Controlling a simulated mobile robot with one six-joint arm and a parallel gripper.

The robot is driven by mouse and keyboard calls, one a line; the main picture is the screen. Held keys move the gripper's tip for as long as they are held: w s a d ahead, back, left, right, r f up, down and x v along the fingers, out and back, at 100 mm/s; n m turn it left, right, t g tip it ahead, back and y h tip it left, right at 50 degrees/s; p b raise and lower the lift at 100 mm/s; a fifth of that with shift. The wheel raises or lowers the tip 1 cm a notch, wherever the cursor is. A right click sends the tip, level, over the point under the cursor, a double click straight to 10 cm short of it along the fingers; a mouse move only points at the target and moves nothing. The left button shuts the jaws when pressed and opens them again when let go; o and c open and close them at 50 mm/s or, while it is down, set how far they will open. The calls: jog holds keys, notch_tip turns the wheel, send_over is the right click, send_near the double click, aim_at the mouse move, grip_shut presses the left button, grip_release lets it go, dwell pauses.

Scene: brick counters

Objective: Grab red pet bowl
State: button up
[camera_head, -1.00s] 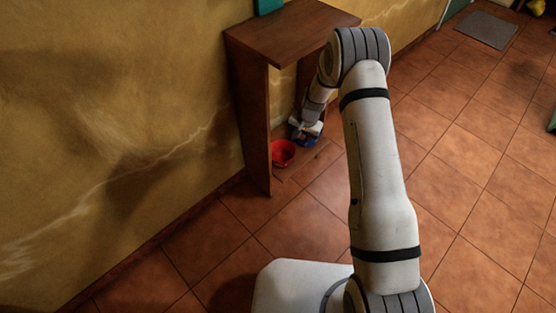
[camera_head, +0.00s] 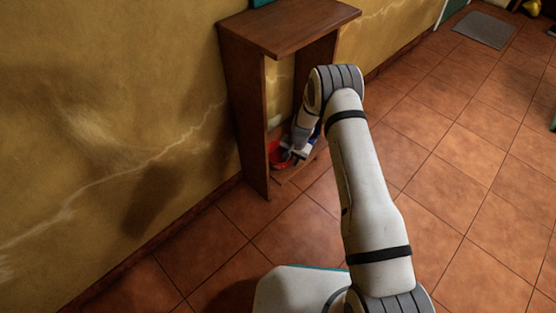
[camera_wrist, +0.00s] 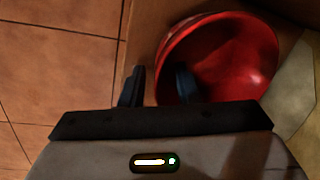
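The red pet bowl (camera_head: 277,154) sits low inside the wooden stand, near its left side panel. In the wrist view the bowl (camera_wrist: 235,60) fills the upper right, with its hollow inside showing. My gripper (camera_wrist: 158,84) is open, with one dark blue finger outside the bowl's left rim and the other inside the bowl. A gap shows between the fingers and the rim wall. In the head view my gripper (camera_head: 299,152) is at the bowl's right side and partly hides it.
The wooden stand (camera_head: 285,27) has a flat top and side panels close around my gripper, against the yellow wall (camera_head: 110,110). A teal object (camera_head: 262,3) is on its top. Tiled floor (camera_head: 460,190) lies open to the right. A grey mat (camera_head: 485,30) is far off.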

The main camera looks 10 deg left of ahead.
jog(key=shift+r, duration=0.1)
jog(key=shift+c, duration=0.6)
grip_shut()
jog(key=shift+r, duration=0.15)
